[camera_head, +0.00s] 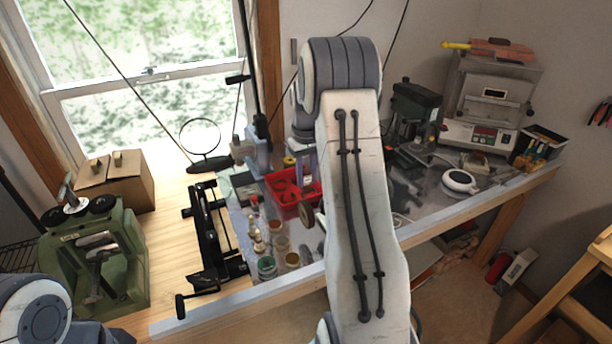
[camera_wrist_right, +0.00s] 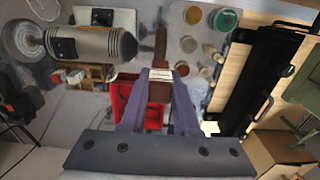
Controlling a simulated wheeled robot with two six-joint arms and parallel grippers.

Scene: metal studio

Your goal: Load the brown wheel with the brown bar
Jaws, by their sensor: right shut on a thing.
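The brown wheel (camera_wrist_right: 160,46) shows nearly edge-on in the right wrist view, on the tapered end of a grey motor (camera_wrist_right: 97,45). It also shows in the head view (camera_head: 307,214), just left of my right arm, which hides the motor behind it. My right gripper (camera_wrist_right: 159,78) is shut on the brown bar (camera_wrist_right: 158,91), which has a pale wrapper between the fingertips. The bar's end points at the wheel's rim and appears close to it; I cannot tell whether they touch. My left gripper is out of view; part of my left arm shows at lower left.
A red tray (camera_head: 283,201) lies beyond the wheel. Several jars (camera_head: 266,266) stand near the bench's front edge. A black frame tool (camera_head: 208,245) and a green machine (camera_head: 97,262) stand to the left. A drill press (camera_head: 414,108) stands at the right.

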